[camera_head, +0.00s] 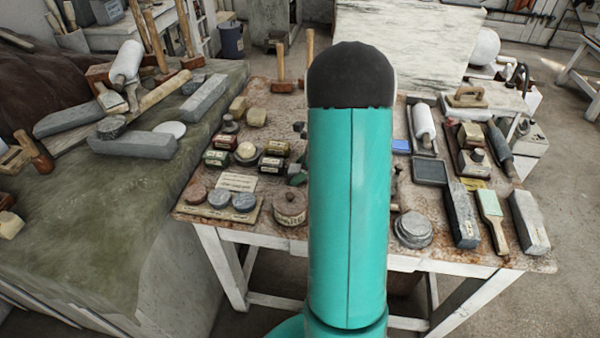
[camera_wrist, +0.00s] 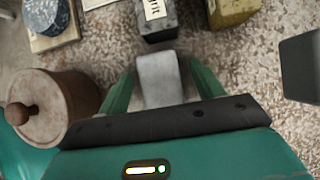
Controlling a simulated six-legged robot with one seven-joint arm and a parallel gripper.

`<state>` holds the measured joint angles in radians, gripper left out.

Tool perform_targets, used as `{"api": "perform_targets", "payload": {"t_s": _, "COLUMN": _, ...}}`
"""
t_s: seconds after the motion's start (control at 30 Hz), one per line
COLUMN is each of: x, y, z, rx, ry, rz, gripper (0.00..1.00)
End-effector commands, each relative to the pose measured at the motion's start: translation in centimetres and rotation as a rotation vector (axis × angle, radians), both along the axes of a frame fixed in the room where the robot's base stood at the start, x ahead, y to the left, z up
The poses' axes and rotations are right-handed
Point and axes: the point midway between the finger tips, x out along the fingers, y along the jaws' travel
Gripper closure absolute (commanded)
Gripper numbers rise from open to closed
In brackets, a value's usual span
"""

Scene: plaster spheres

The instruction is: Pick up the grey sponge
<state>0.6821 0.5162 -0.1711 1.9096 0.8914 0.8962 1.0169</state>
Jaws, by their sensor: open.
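A small light grey block (camera_wrist: 160,80), which looks like the grey sponge, lies on the speckled table top in the wrist view. My gripper (camera_wrist: 162,74) is open, with one green finger on each side of the block. The near end of the block is hidden by the dark gripper body. I cannot tell whether either finger touches it. In the head view my teal arm covers this part of the table, so the sponge does not show there.
A round brown lidded pot (camera_wrist: 50,105) stands close at the left; it also shows in the head view (camera_head: 290,207). A dark labelled block (camera_wrist: 155,22) and a yellowish block (camera_wrist: 232,10) lie beyond. A dark grey object (camera_wrist: 301,68) is at the right.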

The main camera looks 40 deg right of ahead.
Motion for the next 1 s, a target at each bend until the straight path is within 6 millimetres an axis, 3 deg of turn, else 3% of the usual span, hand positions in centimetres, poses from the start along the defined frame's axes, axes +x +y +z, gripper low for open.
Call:
{"api": "perform_targets", "payload": {"t_s": 0.13, "x": 0.0, "y": 0.0, "z": 0.0, "rx": 0.000, "ry": 0.000, "rz": 0.000, "gripper": 0.38}}
{"api": "perform_targets", "payload": {"t_s": 0.37, "x": 0.0, "y": 0.0, "z": 0.1, "rx": 0.000, "ry": 0.000, "rz": 0.000, "gripper": 0.81}}
{"api": "perform_targets", "payload": {"t_s": 0.77, "x": 0.0, "y": -0.1, "z": 0.6, "rx": -0.002, "ry": 0.000, "rz": 0.001, "gripper": 0.81}}
{"api": "perform_targets", "payload": {"t_s": 1.0, "x": -0.1, "y": 0.0, "z": 3.5, "rx": -0.003, "ry": -0.003, "rz": 0.001, "gripper": 0.81}}
